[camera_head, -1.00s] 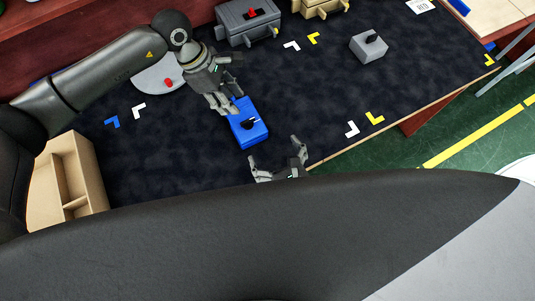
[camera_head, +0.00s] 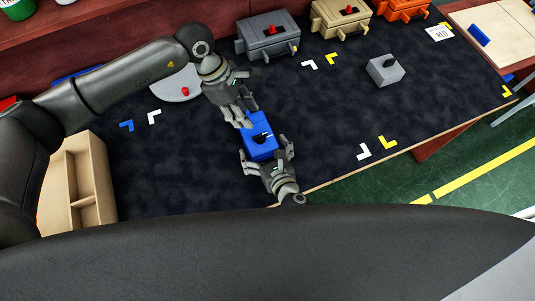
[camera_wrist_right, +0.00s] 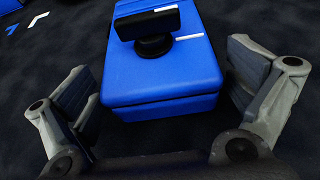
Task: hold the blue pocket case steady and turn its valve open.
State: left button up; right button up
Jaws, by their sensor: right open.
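The blue pocket case (camera_head: 259,150) lies on the dark mat. A black valve handle (camera_head: 262,135) sits on its top; in the right wrist view the black handle (camera_wrist_right: 148,24) lies crosswise, with a white line on it and another on the case beside it. My left gripper (camera_head: 247,113) is at the case's far left end, fingers against or very near it; whether they are closed on it is unclear. My right gripper (camera_head: 269,156) is open at the near end, one finger on each side of the blue case (camera_wrist_right: 160,80), with gaps visible in the wrist view.
A grey case (camera_head: 268,38), a tan case (camera_head: 341,22) and an orange case (camera_head: 402,8) stand along the back. A wooden divided box (camera_head: 95,180) is at left. The mat between is clear.

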jog(key=shift+w+f, duration=0.1)
jog(key=shift+w, duration=0.1)
jog(key=c, duration=1.3)
dwell(0.4)
